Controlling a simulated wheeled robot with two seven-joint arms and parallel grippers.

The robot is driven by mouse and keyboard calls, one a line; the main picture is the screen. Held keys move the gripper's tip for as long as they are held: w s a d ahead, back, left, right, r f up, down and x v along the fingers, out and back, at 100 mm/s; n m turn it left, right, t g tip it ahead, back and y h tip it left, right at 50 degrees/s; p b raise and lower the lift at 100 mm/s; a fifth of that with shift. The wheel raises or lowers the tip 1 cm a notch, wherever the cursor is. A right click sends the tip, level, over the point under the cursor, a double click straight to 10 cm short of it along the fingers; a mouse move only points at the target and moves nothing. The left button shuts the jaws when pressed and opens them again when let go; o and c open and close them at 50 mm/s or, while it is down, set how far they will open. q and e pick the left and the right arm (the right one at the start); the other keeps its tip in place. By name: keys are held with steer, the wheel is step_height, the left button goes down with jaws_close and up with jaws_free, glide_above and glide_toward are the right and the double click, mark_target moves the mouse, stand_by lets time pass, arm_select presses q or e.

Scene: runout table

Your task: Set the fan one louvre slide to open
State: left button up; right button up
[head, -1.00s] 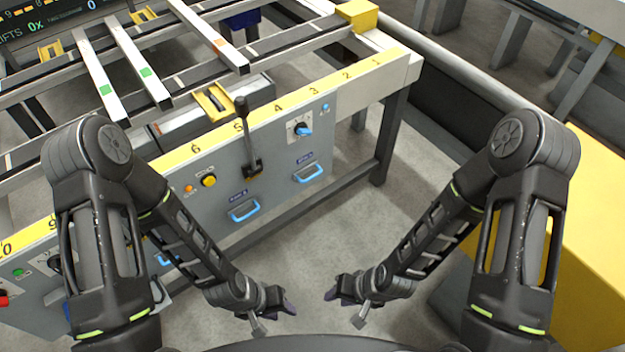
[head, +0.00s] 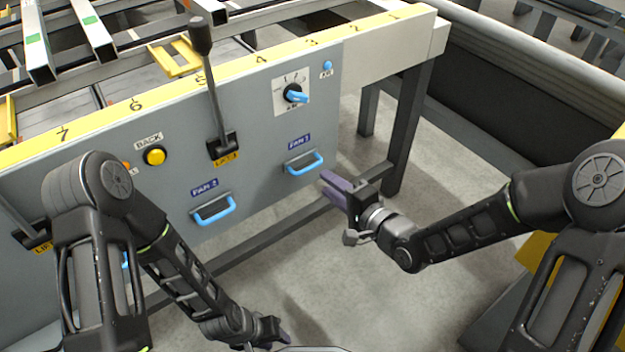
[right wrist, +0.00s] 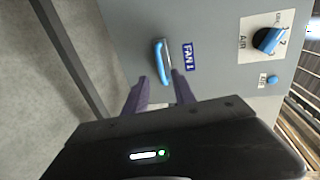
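The FAN 1 slide is a blue handle (head: 304,164) on the grey panel, under a blue FAN 1 label (head: 299,141). My right gripper (head: 335,183) is just below and right of it in the head view. In the right wrist view the two purple fingers (right wrist: 160,92) are apart and empty, pointing at the blue handle (right wrist: 162,62), which lies ahead between their tips. I cannot tell whether they touch it. My left gripper (head: 278,340) hangs low at the bottom of the head view, away from the panel; its finger opening is unclear.
The similar FAN 2 handle (head: 214,209) sits to the left. A black lever (head: 214,100), a yellow BACK button (head: 154,156) and a blue AIR knob (head: 295,93) are on the same panel. A dark table leg (head: 410,125) stands right of the panel.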

steer(key=shift+r, duration=0.1)
steer(key=shift+w, duration=0.1)
steer(key=b+x, duration=0.2)
steer(key=x, duration=0.5)
steer(key=shift+w+a, duration=0.2)
jaws_close()
steer(key=shift+f, duration=0.2)
stand_by(1.2)
